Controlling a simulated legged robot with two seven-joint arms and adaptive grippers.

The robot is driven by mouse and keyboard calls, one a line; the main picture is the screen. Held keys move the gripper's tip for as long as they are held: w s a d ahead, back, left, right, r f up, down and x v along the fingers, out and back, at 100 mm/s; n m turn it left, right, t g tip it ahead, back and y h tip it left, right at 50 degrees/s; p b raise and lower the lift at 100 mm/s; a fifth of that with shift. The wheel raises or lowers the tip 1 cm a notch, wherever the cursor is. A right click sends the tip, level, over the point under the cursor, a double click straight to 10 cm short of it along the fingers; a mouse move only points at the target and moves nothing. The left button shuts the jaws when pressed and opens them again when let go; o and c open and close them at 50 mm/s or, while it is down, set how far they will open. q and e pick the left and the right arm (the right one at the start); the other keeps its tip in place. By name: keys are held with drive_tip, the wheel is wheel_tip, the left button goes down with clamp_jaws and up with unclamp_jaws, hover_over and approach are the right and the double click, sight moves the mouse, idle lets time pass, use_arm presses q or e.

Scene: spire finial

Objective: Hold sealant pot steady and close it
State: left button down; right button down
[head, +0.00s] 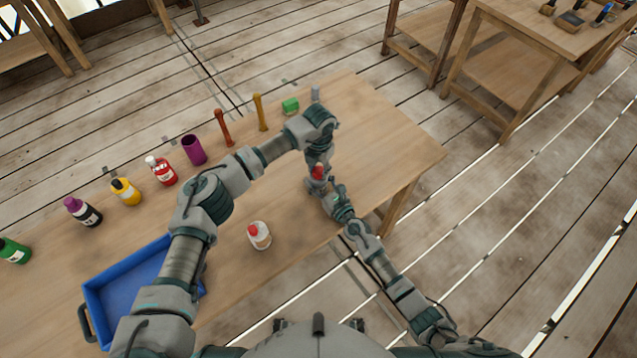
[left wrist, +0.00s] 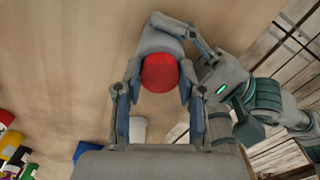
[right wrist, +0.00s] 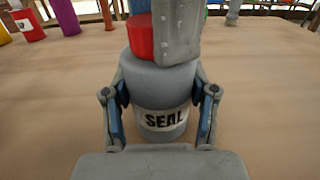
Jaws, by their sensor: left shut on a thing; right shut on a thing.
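The grey sealant pot, labelled "SEAL" (right wrist: 160,105), stands upright on the table between the fingers of my right gripper (right wrist: 163,112), which is shut on its body. The red lid (right wrist: 140,38) is at the top of the pot. The lid also shows in the head view (head: 318,172) and from above in the left wrist view (left wrist: 160,73). My left gripper (left wrist: 160,92) comes down from above and is shut on the lid. A left finger hides part of the lid in the right wrist view, so I cannot tell whether it is fully seated.
A blue tray (head: 93,300) is at the left. Several coloured bottles, a purple cup (head: 194,150), two wooden-toned tools and a green block (head: 290,106) line the far side. The table's right end is clear.

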use_arm(q)
drive_tip(key=c, duration=0.6)
unclamp_jaws()
drive_tip(key=shift+r, duration=0.1)
wheel_tip(320, 180, up, 12)
drive_tip(key=shift+w+f, duration=0.1)
drive_tip(key=shift+f, duration=0.05)
use_arm(e)
drive_tip(key=shift+c, duration=1.2)
unclamp_jaws()
